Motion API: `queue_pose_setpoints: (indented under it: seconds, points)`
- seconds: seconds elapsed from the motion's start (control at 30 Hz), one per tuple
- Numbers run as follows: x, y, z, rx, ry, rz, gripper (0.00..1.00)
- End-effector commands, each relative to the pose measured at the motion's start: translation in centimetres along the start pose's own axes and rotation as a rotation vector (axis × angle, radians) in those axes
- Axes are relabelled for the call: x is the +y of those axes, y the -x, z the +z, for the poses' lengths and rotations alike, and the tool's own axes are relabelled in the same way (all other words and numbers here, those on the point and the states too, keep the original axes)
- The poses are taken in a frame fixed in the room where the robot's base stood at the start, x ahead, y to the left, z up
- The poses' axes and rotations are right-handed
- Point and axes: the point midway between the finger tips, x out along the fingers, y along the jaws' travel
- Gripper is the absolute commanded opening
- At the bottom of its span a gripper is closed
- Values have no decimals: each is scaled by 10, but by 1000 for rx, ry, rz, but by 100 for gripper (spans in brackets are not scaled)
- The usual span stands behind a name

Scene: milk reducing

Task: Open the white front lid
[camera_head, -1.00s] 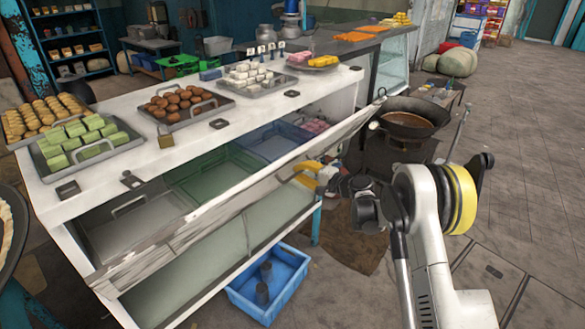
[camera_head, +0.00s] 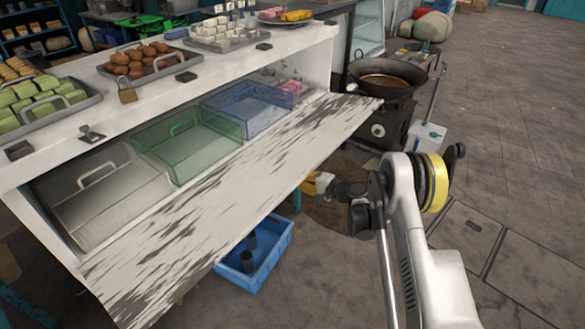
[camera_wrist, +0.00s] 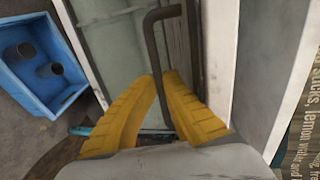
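The white front lid (camera_head: 215,205), streaked with grey wear, is tilted outward from the counter front and slopes down toward me. Behind it, the counter interior shows a green bin (camera_head: 188,140), a blue bin (camera_head: 247,105) and a clear bin (camera_head: 110,200). My gripper (camera_head: 314,183) is below the lid's outer edge, toward its right end, partly hidden by the lid. In the wrist view, the yellow fingers (camera_wrist: 163,80) converge on both sides of a dark bar handle (camera_wrist: 151,45) and appear closed on it. The head view hides the handle.
A blue crate (camera_head: 262,262) with dark cups stands on the floor under the lid. A wok (camera_head: 384,80) on a stove is near the lid's right end. Trays of sweets and a padlock (camera_head: 127,92) are on the countertop (camera_head: 225,65). Floor at right is open.

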Motion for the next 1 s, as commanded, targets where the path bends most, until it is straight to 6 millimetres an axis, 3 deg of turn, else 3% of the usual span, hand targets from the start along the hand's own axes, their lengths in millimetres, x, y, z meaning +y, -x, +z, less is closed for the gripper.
queue_pose_setpoints:
  seconds: [0.1, 0.3, 0.4, 0.87, 1.0]
  points:
    - [17, -7, -1, 2, 4, 7, 0]
    - [31, -14, 0, 2, 6, 8, 0]
    - [30, -15, 0, 1, 6, 7, 32]
    - [30, -14, 0, 1, 4, 6, 32]
    - [30, -3, -1, 2, 4, 6, 32]
